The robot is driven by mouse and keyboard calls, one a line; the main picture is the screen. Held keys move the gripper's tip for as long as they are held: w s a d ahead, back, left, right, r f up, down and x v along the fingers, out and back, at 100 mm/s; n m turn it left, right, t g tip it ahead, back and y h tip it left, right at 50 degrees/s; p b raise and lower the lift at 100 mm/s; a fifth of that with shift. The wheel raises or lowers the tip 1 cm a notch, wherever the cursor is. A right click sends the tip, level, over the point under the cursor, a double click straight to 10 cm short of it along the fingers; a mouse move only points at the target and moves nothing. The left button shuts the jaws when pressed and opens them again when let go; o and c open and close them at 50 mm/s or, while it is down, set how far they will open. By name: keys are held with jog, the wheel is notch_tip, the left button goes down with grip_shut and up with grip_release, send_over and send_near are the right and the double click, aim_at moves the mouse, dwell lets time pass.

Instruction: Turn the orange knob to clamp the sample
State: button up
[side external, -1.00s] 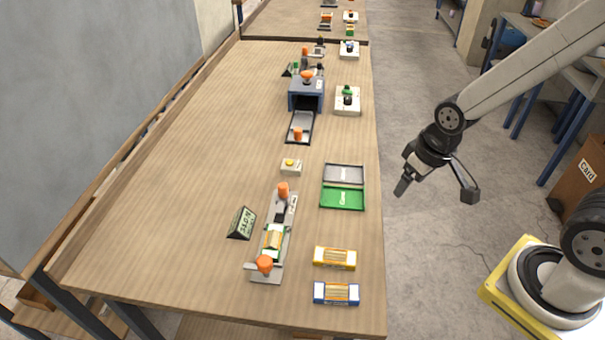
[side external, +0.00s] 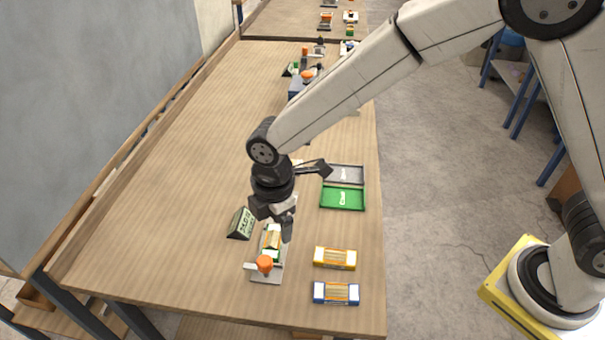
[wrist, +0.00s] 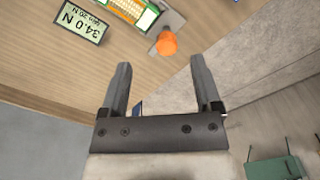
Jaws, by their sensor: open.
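The near orange knob (side external: 264,264) stands at the near end of the grey clamp fixture (side external: 270,280). The sample (side external: 271,240), green with a pale and orange middle, lies in the fixture just behind it. My gripper (side external: 285,228) is above the fixture, behind and right of the near knob, and hides the fixture's far end and far knob. In the wrist view, my gripper (wrist: 160,65) is open and empty, and the orange knob (wrist: 166,43) shows beyond the gap between the fingertips. The knob is not held.
A display (side external: 241,223) stands left of the fixture; in the wrist view it (wrist: 83,20) reads 34.0 N. A grey and green tray (side external: 343,197) lies to the right. Yellow (side external: 335,258) and blue (side external: 336,293) packs lie near the right edge. The left tabletop is clear.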

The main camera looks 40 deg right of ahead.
aim_at(264, 260)
jog(key=a, duration=0.1)
jog(key=a+n, duration=0.2)
jog(key=shift+s+a+f, duration=0.25)
jog(key=shift+a+f, duration=0.05)
jog(key=shift+f, duration=0.1)
jog(key=shift+f, duration=0.15)
jog(key=shift+f, duration=3.8)
jog(key=shift+c, duration=0.2)
grip_shut()
